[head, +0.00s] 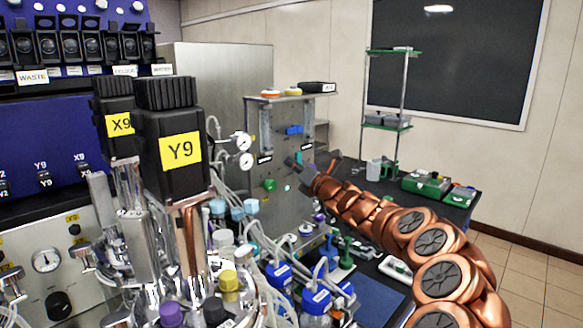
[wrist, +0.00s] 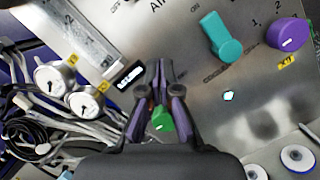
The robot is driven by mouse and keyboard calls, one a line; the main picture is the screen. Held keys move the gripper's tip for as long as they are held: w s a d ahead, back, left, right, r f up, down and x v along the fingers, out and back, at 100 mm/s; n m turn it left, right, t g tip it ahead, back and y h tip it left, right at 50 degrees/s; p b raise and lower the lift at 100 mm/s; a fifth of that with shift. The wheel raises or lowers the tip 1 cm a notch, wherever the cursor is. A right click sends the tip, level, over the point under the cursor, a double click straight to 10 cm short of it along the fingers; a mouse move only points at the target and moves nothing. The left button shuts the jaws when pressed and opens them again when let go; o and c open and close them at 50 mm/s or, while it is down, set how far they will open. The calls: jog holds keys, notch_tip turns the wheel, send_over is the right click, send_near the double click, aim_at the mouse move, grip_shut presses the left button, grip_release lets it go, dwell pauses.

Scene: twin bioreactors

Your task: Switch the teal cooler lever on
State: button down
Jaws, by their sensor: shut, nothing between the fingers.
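The teal lever (wrist: 218,36) sits on the grey metal panel in the wrist view. Its round hub is at the lower right, and its handle points up and slightly left in the picture. In the head view my gripper (head: 294,163) is in front of the panel (head: 258,215). I cannot make out the lever surely there; my gripper may hide it.
A green knob (wrist: 162,121) shows between my fingers. A purple knob (wrist: 288,33) is right of the lever, and a small pale light (wrist: 228,96) is below it. Gauges (wrist: 85,103) and tubes crowd the left. Bottles (head: 283,275) stand below the panel.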

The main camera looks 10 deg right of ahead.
jog(key=r+b+v, duration=0.1)
jog(key=b+v, duration=0.1)
jog(key=v, duration=0.5)
jog(key=shift+s+r, duration=0.15)
jog(key=shift+s, duration=0.4)
jog(key=shift+a, duration=0.25)
